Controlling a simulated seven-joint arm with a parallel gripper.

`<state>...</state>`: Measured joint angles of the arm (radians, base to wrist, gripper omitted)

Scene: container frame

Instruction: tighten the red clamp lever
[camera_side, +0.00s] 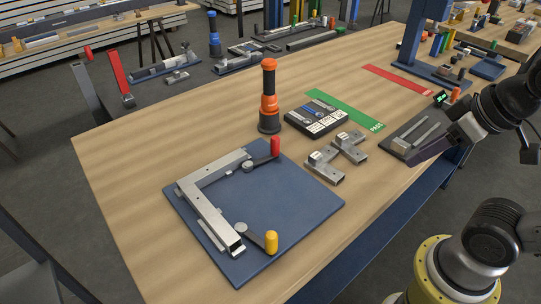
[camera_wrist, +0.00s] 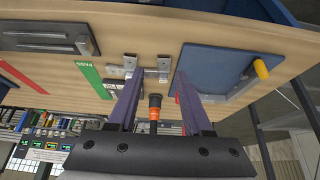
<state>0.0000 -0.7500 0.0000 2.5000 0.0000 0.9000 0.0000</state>
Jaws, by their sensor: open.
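An orange and black signal tower (camera_side: 269,97) stands behind the plate. Grey brackets (camera_side: 336,155), a dark tool tray (camera_side: 317,116) and a green PASS strip (camera_side: 345,110) lie to its right. A dark tray (camera_side: 418,135) sits near my gripper. The bench's front left is clear.

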